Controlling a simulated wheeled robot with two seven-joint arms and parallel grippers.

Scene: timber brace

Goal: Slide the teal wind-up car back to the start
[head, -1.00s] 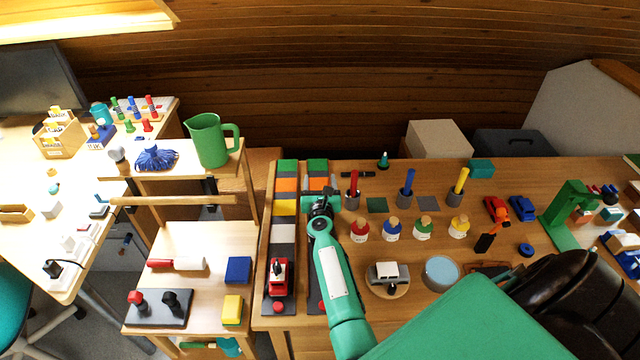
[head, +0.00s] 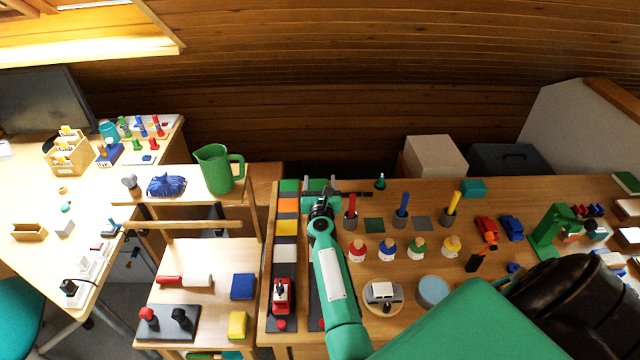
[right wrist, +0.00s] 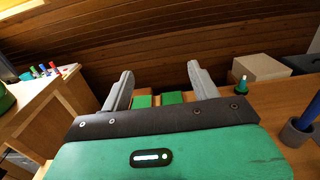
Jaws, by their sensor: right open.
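I cannot make out the teal wind-up car; my right arm and gripper cover much of the right-hand lane. Two striped lanes lie side by side on the wooden workbench. The left lane (head: 284,255) has a red toy vehicle (head: 281,294) near its near end. The right lane (head: 316,305) runs beneath my right arm. My right gripper (head: 319,184) is over the far end of the lanes. In the right wrist view its two grey fingers (right wrist: 162,82) are spread, with two green lane ends (right wrist: 172,98) showing between and beyond them. My left gripper is not in view.
Right of the lanes stand round-bottomed bottles (head: 388,248), pen cups (head: 400,217) and a white toy car on a round wooden plate (head: 383,293). A small green cone (head: 380,181) stands near the bench's back edge. A green jug (head: 217,169) stands on a shelf to the left.

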